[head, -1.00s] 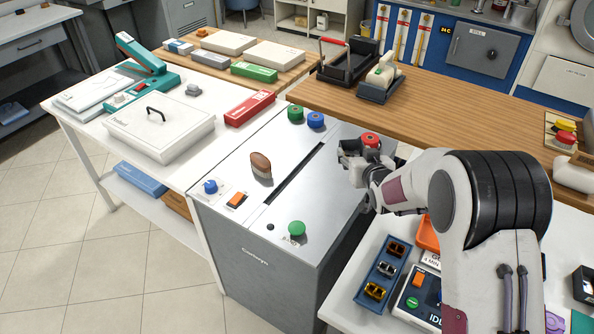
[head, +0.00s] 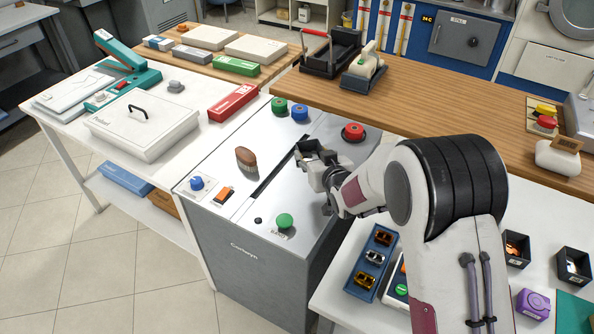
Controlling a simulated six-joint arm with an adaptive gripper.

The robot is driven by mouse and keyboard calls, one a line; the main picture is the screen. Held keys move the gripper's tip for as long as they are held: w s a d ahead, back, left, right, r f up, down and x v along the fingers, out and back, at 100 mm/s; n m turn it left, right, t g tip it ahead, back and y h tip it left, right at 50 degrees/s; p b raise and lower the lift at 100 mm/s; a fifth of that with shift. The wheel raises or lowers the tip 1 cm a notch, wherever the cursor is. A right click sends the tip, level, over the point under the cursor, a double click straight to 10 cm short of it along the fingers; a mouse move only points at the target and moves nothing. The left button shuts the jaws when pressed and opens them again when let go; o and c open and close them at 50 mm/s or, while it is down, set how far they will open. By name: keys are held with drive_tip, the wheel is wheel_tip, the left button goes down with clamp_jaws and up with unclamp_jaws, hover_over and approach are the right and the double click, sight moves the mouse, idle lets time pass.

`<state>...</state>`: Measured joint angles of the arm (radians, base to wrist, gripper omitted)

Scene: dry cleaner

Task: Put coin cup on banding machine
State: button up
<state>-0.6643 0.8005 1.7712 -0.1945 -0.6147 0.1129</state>
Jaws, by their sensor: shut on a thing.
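The banding machine appears to be the grey cabinet (head: 215,172) with a steel top, a long dark slot and coloured buttons. My gripper (head: 314,153) is over the right part of this top, near the slot, shut on a small dark object that looks like the coin cup (head: 318,148). The cup is partly hidden by the fingers, and I cannot tell whether it touches the top. Two similar black cups, one (head: 516,249) and another (head: 573,265), stand on the white table at right.
A brown brush (head: 246,157), a red button (head: 352,132), a green button (head: 285,221) and a blue knob (head: 197,183) are on the machine top. A blue tray (head: 372,262) lies right of the machine. Bare steel shows left of the slot.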

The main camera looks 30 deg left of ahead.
drive_tip(key=shift+f, duration=2.85)
drive_tip(key=shift+f, duration=1.85)
drive_tip(key=shift+f, duration=0.2)
drive_tip(key=o, duration=1.2)
drive_tip(key=shift+c, duration=0.2)
drive_tip(key=shift+r, duration=0.2)
drive_tip(key=shift+v, duration=6)
